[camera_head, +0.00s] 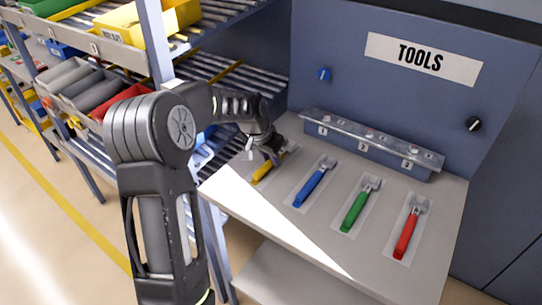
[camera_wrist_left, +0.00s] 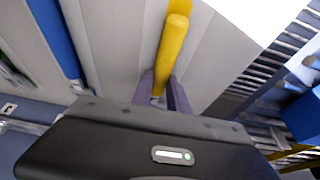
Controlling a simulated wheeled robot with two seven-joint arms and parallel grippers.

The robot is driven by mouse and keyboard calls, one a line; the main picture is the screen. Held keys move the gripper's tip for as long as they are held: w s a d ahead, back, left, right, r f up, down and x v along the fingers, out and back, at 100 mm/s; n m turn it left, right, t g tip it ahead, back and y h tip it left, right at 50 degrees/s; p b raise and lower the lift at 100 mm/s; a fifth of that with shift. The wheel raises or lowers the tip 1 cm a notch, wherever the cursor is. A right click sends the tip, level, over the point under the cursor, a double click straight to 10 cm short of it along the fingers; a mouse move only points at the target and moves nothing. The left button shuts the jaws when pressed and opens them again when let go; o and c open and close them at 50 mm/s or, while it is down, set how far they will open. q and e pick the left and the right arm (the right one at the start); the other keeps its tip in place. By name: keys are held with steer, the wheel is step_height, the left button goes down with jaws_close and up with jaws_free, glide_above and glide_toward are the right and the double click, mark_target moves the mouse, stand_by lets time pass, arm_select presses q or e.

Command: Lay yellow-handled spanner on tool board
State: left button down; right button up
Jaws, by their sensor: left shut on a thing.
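The yellow-handled spanner (camera_head: 263,172) is at the left end of the row of spanners on the grey tool board (camera_head: 375,265). My left gripper (camera_head: 273,155) is shut on it, low over the board. In the left wrist view the yellow handle (camera_wrist_left: 172,42) sticks out beyond the two fingers (camera_wrist_left: 161,92), close over a pale strip. The spanner's head is hidden by the gripper. I cannot tell whether the spanner touches the board. My right gripper is out of view.
Blue (camera_head: 314,184), green (camera_head: 358,205) and red (camera_head: 409,230) spanners lie on pale outlines to the right. A numbered metal rail (camera_head: 370,143) stands behind, below the TOOLS sign (camera_head: 421,57). A rack with bins (camera_head: 75,80) stands at left. The board's front is clear.

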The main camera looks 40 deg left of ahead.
arm_select(q)
steer(key=c, duration=1.8)
jaws_free()
steer(key=shift+f, duration=0.2)
steer(key=o, duration=0.5)
steer(key=shift+d+r, duration=0.1)
steer(key=shift+r, duration=0.1)
steer(key=shift+r, duration=0.2)
steer(key=b+v, duration=0.1)
steer(key=v, duration=1)
steer(key=shift+s+r+b, duration=0.25)
steer(key=shift+r+b, duration=0.05)
